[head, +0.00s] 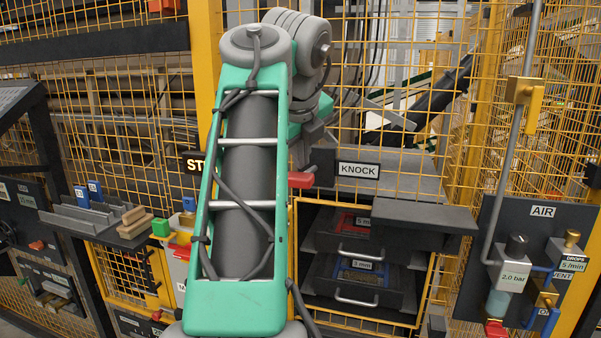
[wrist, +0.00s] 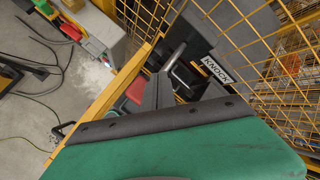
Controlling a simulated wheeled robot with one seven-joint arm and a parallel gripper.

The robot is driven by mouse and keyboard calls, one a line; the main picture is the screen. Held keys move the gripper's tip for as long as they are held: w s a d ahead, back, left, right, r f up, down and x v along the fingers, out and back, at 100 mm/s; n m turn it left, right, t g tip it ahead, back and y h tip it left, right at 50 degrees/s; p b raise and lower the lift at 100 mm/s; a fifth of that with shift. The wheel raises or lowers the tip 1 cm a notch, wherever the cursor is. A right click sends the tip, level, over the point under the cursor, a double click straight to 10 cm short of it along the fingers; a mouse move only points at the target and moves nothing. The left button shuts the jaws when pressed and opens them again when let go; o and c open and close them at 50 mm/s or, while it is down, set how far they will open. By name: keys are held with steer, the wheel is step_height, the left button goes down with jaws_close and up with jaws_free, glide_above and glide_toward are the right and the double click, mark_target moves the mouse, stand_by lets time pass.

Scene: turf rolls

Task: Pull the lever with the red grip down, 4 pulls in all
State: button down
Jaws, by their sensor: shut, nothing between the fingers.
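The red grip (head: 300,180) of the lever shows in the head view just right of my arm, left of the KNOCK sign. In the wrist view a red piece that looks like the grip (wrist: 134,92) lies beside the fingers, partly hidden by them. My gripper (wrist: 160,90) is shut and empty, its dark fingers close to the red grip. I cannot tell whether they touch. In the head view my arm hides much of the gripper and the lever's left part. The KNOCK sign (head: 358,170) also shows in the wrist view (wrist: 216,71).
Yellow mesh fencing (head: 400,60) stands behind and around. Below the sign are dark drawers (head: 395,287) with metal handles and a grey shelf (head: 418,215). The AIR panel (head: 530,240) is at the right. A side shelf with small blocks (head: 135,220) is at the left.

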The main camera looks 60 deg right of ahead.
mark_target(299, 175)
steer(key=shift+a+f+b, duration=0.15)
steer(key=shift+f+b, duration=1.1)
steer(key=shift+f, duration=0.2)
steer(key=shift+a+f+b, duration=0.15)
steer(key=shift+f+b, duration=1.1)
steer(key=shift+f, duration=0.2)
stand_by(1.8)
stand_by(0.5)
steer(key=shift+a+r+p, duration=0.25)
steer(key=shift+r+p, duration=0.25)
steer(key=shift+r, duration=0.1)
steer(key=shift+d+r+p, duration=0.2)
steer(key=shift+r+p, duration=1.25)
steer(key=shift+p, duration=0.05)
steer(key=shift+d+r+p, duration=0.2)
steer(key=shift+r+p, duration=1.25)
steer(key=r+p, duration=0.5)
steer(key=shift+d, duration=0.35)
